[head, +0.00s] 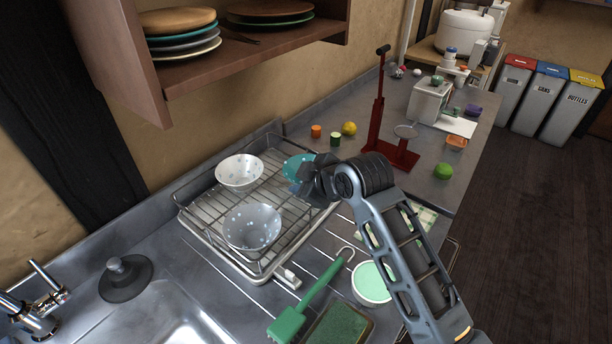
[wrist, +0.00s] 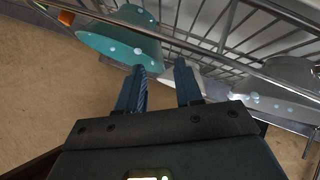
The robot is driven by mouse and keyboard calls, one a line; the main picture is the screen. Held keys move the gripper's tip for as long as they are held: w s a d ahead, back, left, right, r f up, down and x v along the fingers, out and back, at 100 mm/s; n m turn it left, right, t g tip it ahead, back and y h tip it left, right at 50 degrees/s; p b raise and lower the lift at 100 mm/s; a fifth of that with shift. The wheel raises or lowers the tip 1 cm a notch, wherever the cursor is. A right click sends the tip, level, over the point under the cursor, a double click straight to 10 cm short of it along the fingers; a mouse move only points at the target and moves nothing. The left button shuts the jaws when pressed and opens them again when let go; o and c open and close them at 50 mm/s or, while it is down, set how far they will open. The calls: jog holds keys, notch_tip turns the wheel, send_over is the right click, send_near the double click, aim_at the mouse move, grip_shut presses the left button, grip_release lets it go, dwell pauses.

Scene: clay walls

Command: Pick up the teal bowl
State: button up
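The teal bowl (head: 296,164) sits at the far right end of the wire dish rack (head: 190,222), partly hidden behind my gripper (head: 312,183) in the head view. In the wrist view the teal bowl (wrist: 112,48) has white spots and lies at the upper left, against the rack wires. My gripper (wrist: 160,66) is open and empty there. Its left fingertip overlaps the bowl's lower right edge in the picture; I cannot tell whether they touch. The right finger is clear of the bowl.
Two spotted bowls, one white (head: 239,171) and one grey (head: 252,227), stand in the rack. A shelf with stacked plates (head: 184,40) hangs above. A red stand (head: 392,150) is right of my gripper. A green brush (head: 304,306) lies in front.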

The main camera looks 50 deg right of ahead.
jog(key=shift+x, duration=1.25)
jog(key=shift+c, duration=0.3)
grip_shut()
